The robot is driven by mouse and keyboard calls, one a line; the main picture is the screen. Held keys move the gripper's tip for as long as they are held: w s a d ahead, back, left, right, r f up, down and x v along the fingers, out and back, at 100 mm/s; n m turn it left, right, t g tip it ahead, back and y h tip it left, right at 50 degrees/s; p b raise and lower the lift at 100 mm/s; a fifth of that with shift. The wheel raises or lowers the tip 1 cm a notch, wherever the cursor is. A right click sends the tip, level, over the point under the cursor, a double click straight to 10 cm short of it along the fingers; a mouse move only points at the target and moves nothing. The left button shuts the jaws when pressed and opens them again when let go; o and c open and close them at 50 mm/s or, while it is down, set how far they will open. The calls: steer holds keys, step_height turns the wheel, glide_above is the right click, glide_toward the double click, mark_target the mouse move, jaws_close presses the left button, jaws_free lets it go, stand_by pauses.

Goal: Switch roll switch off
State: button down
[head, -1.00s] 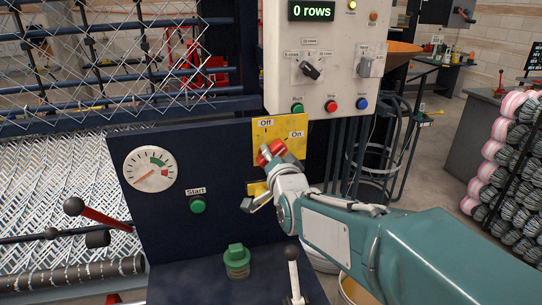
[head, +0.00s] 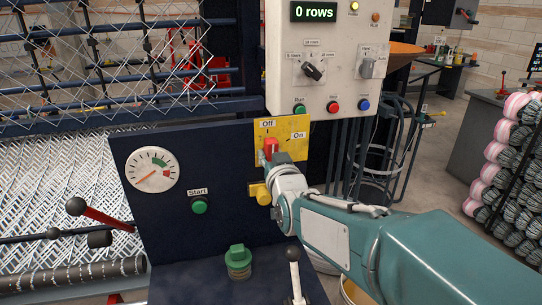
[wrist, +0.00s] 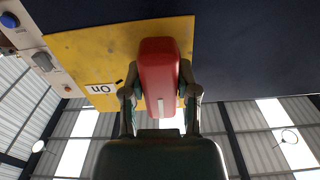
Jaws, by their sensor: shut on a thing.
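The roll switch is a red handle (head: 270,146) on a yellow plate (head: 296,124) marked "Off" and "On". In the head view the handle stands about upright, just below the "Off" label; "On" is to its right. My gripper (head: 272,158) is shut on the red handle, and my wrist covers its lower part. In the wrist view the red handle (wrist: 160,70) sits between my two fingers, one on each side, with the "On" label (wrist: 101,89) to the left.
A control box (head: 312,45) reading "0 rows" hangs above the plate. The dark panel holds a gauge (head: 152,169) and a green Start button (head: 199,206). A green knob (head: 238,257) and a lever (head: 294,272) stand below. Part of the yellow piece (head: 260,193) shows below my wrist.

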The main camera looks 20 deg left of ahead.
steer(key=shift+f+n, duration=0.1)
steer(key=shift+n, duration=0.3)
steer(key=shift+c, duration=1.8)
jaws_free()
steer(key=shift+a, duration=0.1)
steer(key=v, duration=1.2)
